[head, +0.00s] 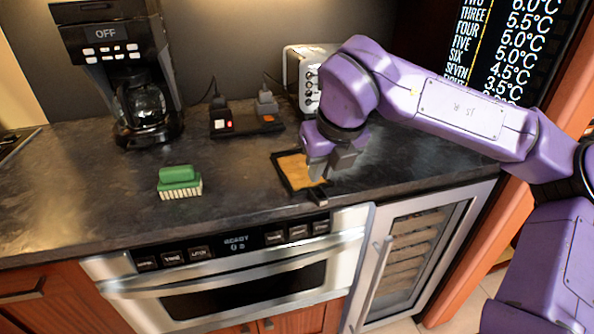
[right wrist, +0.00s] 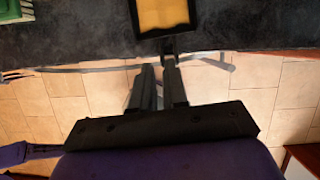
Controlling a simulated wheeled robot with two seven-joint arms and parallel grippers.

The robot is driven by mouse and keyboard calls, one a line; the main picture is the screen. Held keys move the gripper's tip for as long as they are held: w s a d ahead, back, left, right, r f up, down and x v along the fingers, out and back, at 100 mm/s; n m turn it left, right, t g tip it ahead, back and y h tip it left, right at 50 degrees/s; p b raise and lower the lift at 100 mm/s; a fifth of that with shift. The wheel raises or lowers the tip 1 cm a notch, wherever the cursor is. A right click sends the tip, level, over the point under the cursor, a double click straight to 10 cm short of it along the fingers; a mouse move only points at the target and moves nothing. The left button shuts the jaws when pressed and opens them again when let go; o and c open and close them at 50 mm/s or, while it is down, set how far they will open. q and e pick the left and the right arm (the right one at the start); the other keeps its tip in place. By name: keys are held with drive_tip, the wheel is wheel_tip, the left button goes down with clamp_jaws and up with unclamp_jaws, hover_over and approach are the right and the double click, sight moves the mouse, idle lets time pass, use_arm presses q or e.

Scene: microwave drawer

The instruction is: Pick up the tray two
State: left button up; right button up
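A small black-rimmed tray with a tan inside, the only tray I can make out (head: 285,164), lies on the dark counter near its front edge. Its short handle (head: 317,196) points toward the front edge. The tray also shows at the top of the right wrist view (right wrist: 141,33). My right gripper (head: 318,179) is over the tray's right side in the head view and hides part of it. In the right wrist view its fingers (right wrist: 158,70) are a little apart, with the handle end by the right fingertip; contact cannot be told. My left gripper is out of view.
A green brush (head: 180,180) lies left of the tray. A coffee maker (head: 140,90), a black power strip (head: 245,124) and a white toaster (head: 298,75) stand behind. A microwave drawer (head: 240,280) and a glass-door cooler (head: 415,255) sit below the counter.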

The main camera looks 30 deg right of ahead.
sight(312, 192)
drive_tip(key=x, duration=0.7)
clamp_jaws()
idle(1.4)
